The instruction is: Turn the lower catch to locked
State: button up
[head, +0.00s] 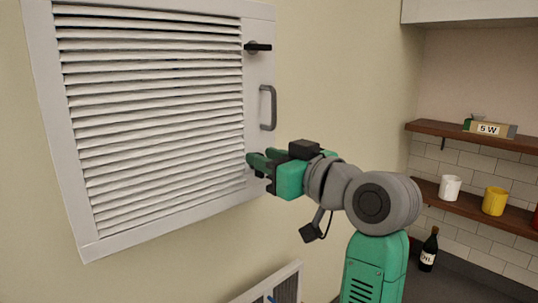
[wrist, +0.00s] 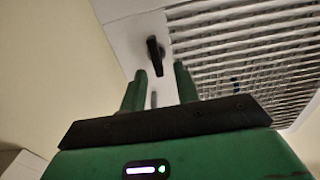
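The white louvred panel (head: 150,100) hangs on the wall, with a dark upper catch (head: 258,47) whose lever lies crosswise and a grey handle (head: 268,107) on its right stile. My gripper (head: 250,162) is at the lower part of that stile and mostly hides the lower catch in the head view. In the wrist view, a dark catch (wrist: 155,57), apparently the lower one, has its lever roughly along the stile. It shows just beyond the fingertips of my gripper (wrist: 160,72), which are apart with nothing held. I cannot tell whether they touch it.
Shelves (head: 465,207) on the right carry a white mug (head: 450,188), a yellow mug (head: 494,201) and a sign (head: 489,129). A dark bottle (head: 429,249) stands on the counter below. Another framed panel (head: 287,284) is low in front. The wall right of the louvred panel is bare.

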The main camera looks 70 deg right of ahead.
jog(key=shift+c, duration=0.4)
grip_shut()
jog(key=n+b, duration=0.2)
jog(key=n, duration=0.4)
jog(key=a+f+n+b, duration=0.1)
jog(key=n+b, duration=0.2)
jog(key=n, duration=0.3)
jog(key=a+f+n+b, duration=0.1)
jog(key=n+b, duration=0.1)
jog(key=n, duration=0.3)
jog(key=shift+w+n+b, duration=0.3)
jog(key=shift+w+n, duration=0.1)
